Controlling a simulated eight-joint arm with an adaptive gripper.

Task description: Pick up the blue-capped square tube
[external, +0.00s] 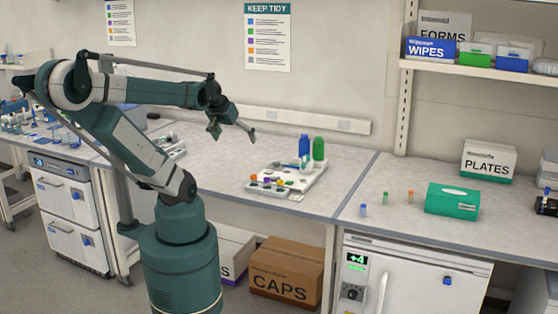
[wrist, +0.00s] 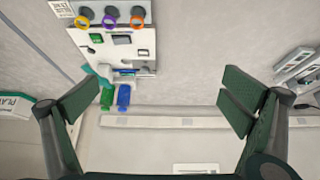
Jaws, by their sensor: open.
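A small blue tube (external: 363,210) stands upright on the right-hand counter, the leftmost of three small tubes there; it is too small to tell a cap or a square shape. A white rack tray (external: 262,187) on the middle counter holds small coloured items, too small to tell apart. It also shows in the wrist view (wrist: 119,69), upside down, with purple, yellow and orange rings at its far end. My gripper (external: 233,133) is open and empty, high above the counter, left of the tray. In the wrist view the fingers (wrist: 160,98) are spread wide with nothing between them.
A blue bottle (external: 304,146) and a green bottle (external: 319,148) stand behind the tray. A green tube (external: 386,198), an orange tube (external: 410,196) and a green box (external: 452,199) stand on the right counter.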

